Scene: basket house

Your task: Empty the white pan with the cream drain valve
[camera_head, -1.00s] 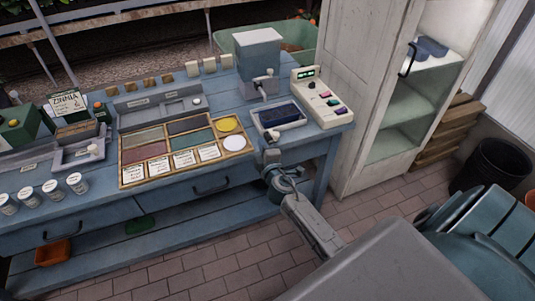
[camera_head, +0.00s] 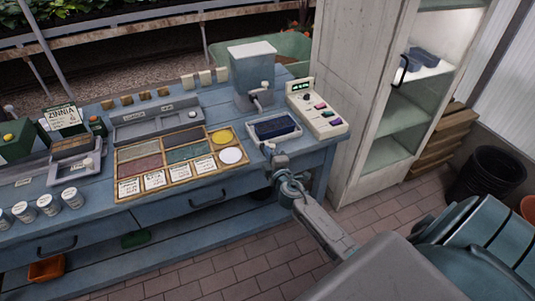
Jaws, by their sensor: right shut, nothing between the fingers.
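A white pan (camera_head: 251,134) with dark blue contents (camera_head: 275,126) stands at the right front of the blue bench, below a blue-grey hopper (camera_head: 252,72). A small pale fitting (camera_head: 268,147), seemingly the drain valve, shows at the pan's front edge. My right gripper (camera_head: 277,159) is shut and empty, just in front of that fitting at the bench's front edge. I cannot tell whether they touch. The gripper partly hides the fitting. My left gripper is not in view.
A seed tray (camera_head: 135,194) with several compartments lies left of the pan. A control box (camera_head: 318,112) with coloured buttons stands to the right. A second pan (camera_head: 60,172) with a cream knob and several jars are at the left. A cabinet (camera_head: 350,100) stands beyond the bench's right end.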

